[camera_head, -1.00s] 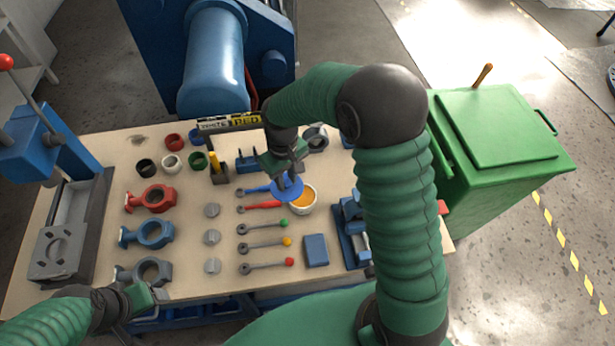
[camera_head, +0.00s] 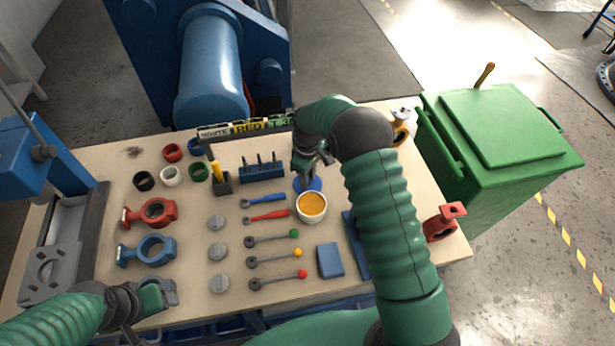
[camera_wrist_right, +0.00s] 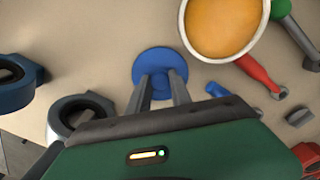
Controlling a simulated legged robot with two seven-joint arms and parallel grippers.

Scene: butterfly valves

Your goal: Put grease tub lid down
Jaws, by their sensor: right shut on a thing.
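The blue grease tub lid (camera_head: 308,184) is a round disc with a raised grip, just behind the open grease tub. It also shows in the right wrist view (camera_wrist_right: 159,64). My right gripper (camera_head: 305,172) is shut on the lid's grip, low over the table; in the right wrist view its fingers (camera_wrist_right: 160,92) point at the lid. I cannot tell whether the lid touches the tabletop. The white grease tub (camera_head: 312,207) holds orange grease and stands uncovered. My left gripper (camera_head: 150,300) is at the front left of the table; its fingertips are not clear.
A blue block holder (camera_head: 261,172) stands left of the lid. Levers with coloured ends lie left of the tub, including a red one (camera_head: 267,216). A blue box (camera_head: 330,261) lies in front. Valve bodies (camera_head: 150,213) sit at left. A green bin (camera_head: 510,130) stands at right.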

